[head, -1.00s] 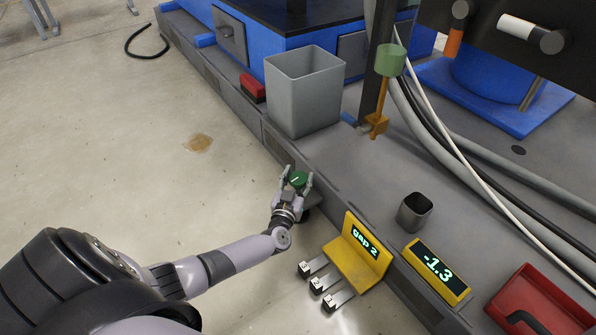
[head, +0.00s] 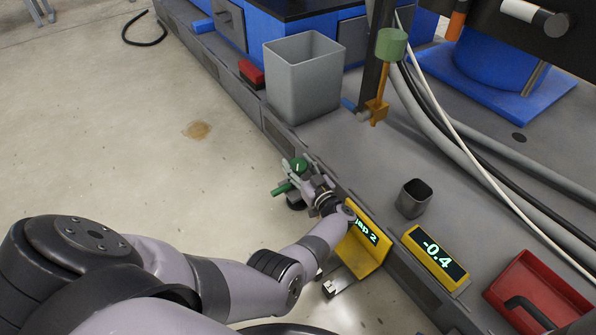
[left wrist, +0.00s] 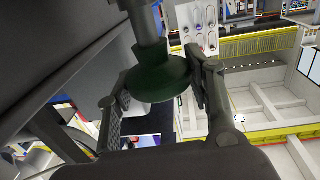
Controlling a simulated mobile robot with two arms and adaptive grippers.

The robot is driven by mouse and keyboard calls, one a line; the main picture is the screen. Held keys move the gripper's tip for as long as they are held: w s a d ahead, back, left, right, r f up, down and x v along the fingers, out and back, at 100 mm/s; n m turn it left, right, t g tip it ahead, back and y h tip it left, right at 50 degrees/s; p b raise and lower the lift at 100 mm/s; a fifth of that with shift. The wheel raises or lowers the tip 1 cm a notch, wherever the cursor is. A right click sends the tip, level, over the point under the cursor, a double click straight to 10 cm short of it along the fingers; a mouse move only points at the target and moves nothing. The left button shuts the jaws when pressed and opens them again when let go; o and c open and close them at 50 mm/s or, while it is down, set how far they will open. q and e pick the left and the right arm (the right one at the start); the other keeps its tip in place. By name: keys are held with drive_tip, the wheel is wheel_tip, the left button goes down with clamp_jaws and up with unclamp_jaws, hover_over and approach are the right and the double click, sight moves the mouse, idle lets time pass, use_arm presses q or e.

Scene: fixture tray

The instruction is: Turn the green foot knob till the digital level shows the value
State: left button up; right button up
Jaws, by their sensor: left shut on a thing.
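The green foot knob (head: 299,165) sits low at the side of the grey base. My left gripper (head: 293,176) is shut on it, with a finger on each side. In the left wrist view the knob (left wrist: 160,75) is a dark green disc on a grey stem between the two fingers (left wrist: 158,92). The yellow digital level (head: 437,260) lies on the base and reads -0.4. A yellow stand (head: 362,250) shows "gap 2", partly covered by my left arm. My right gripper is not in view.
A grey bin (head: 303,78) and a small dark cup (head: 413,198) stand on the base. A red tray (head: 545,275) holds a black tool at the lower right. Cables run across the base. The floor at left is open.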

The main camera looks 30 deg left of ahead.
use_arm(q)
drive_tip(key=shift+f+n+g+y+b, duration=0.2)
drive_tip(key=shift+n+g+y+b, duration=0.4)
drive_tip(key=shift+g+b, duration=0.4)
drive_tip(key=shift+r+n+g+b, duration=0.15)
drive_tip(key=shift+n+g+b, duration=0.25)
drive_tip(key=shift+g, duration=0.1)
drive_tip(key=shift+r, duration=0.1)
drive_tip(key=o, duration=1.2)
